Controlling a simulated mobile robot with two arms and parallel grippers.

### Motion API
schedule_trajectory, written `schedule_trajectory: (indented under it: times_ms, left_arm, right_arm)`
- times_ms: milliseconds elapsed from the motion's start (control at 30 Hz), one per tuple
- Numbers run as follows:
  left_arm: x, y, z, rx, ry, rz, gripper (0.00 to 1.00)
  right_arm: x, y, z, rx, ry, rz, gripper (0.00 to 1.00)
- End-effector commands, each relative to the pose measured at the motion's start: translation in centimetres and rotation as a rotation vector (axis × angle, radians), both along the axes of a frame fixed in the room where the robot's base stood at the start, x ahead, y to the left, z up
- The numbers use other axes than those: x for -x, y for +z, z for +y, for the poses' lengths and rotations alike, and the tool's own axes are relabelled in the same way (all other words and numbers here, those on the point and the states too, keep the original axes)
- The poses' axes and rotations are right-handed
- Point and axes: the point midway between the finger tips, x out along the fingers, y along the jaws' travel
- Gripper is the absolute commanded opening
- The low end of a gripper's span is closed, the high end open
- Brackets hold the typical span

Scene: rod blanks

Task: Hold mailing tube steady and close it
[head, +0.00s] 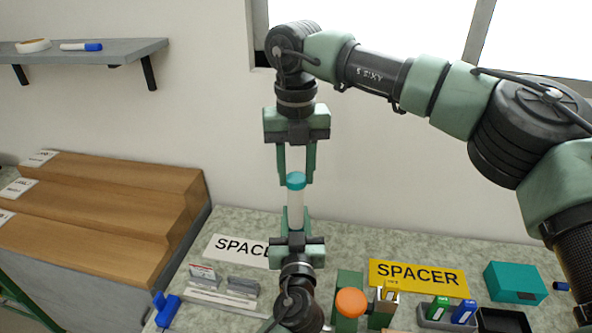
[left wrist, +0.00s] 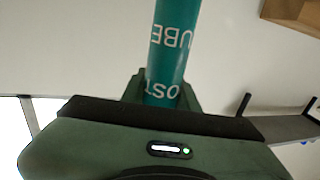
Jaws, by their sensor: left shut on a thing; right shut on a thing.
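In the left wrist view the tube (left wrist: 170,50) is teal with white lettering, between the fingers.
The speckled worktop holds white (head: 235,250) and yellow (head: 417,277) SPACER signs, an orange round top (head: 351,302), a teal box (head: 515,282) and a blue item (head: 167,309). Wooden steps (head: 110,205) stand left, below a wall shelf (head: 90,52).

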Motion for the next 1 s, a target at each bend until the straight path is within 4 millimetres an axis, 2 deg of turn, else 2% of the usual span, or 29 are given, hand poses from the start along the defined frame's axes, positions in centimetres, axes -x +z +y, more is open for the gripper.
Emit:
schedule_trajectory:
  times_ms: [67,100,167,567,667,1000]
  left_arm:
    - [0.0,0.0,0.0,-0.001,-0.001,0.0,0.0]
    - [0.0,0.0,0.0,-0.001,-0.001,0.0,0.0]
    - [0.0,0.0,0.0,-0.001,-0.001,0.0,0.0]
    - [0.0,0.0,0.0,-0.001,-0.001,0.0,0.0]
    - [0.0,0.0,0.0,-0.001,-0.001,0.0,0.0]
    - [0.0,0.0,0.0,-0.001,-0.001,0.0,0.0]
  right_arm:
    - [0.0,0.0,0.0,-0.001,0.002,-0.001,0.0]
    - [0.0,0.0,0.0,-0.001,0.002,-0.001,0.47]
    - [0.0,0.0,0.0,-0.001,0.002,-0.001,0.61]
    - [0.0,0.6,0.0,0.0,0.003,-0.003,0.61]
    - [-0.1,1.8,0.0,-0.001,0.002,-0.004,0.61]
    - [-0.1,8.9,0.1,-0.001,0.002,-0.004,0.61]
